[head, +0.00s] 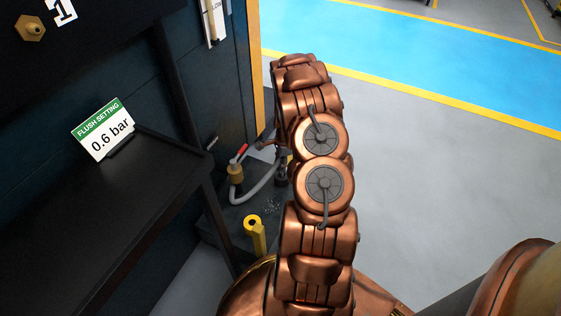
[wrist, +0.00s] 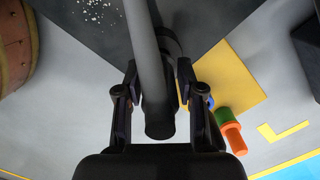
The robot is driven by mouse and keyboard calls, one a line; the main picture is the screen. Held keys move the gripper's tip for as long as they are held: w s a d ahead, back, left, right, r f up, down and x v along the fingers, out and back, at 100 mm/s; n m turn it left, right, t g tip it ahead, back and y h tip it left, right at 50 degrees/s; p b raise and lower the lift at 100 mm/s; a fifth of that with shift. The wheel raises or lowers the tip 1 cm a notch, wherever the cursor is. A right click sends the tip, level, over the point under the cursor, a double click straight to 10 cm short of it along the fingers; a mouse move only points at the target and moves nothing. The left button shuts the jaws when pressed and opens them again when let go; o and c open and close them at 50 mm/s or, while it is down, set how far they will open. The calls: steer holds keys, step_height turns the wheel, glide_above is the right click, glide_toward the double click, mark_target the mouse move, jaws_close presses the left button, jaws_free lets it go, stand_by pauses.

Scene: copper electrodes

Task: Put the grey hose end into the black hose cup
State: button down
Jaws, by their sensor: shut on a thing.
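In the wrist view my gripper (wrist: 158,72) is shut on the grey hose (wrist: 149,45). The hose runs down from the top of the picture between the two fingers, and its dark end (wrist: 160,130) points toward the palm. A dark rounded piece (wrist: 172,42) shows just behind the hose; I cannot tell whether it is the black hose cup. In the head view the grey hose (head: 262,190) curves from a brass fitting toward the right and passes behind my arm. My gripper is mostly hidden there, and I cannot make out the cup.
A red-handled valve (head: 240,153) sits above the brass fitting (head: 235,175). A yellow post (head: 254,234) stands in front. A black shelf (head: 100,215) with a flush sign (head: 103,129) is at the left. The wrist view shows an orange-and-green cylinder (wrist: 230,130) and yellow plate (wrist: 228,72).

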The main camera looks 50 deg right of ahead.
steer(key=shift+f, duration=1.65)
steer(key=c, duration=0.6)
jaws_free()
steer(key=shift+c, duration=0.2)
steer(key=o, duration=0.6)
steer(key=shift+o, duration=0.2)
steer(key=shift+r, duration=0.15)
steer(key=shift+s+d+r+p, duration=0.15)
steer(key=shift+r+p, duration=0.4)
steer(key=shift+r, duration=1.05)
steer(key=shift+d+r+p, duration=0.2)
steer(key=shift+r+p, duration=0.35)
steer(key=shift+r, duration=1.1)
steer(key=shift+s+d+r+p, duration=0.15)
steer(key=shift+r+p, duration=0.4)
steer(key=shift+r, duration=1.05)
steer(key=shift+r, duration=0.1)
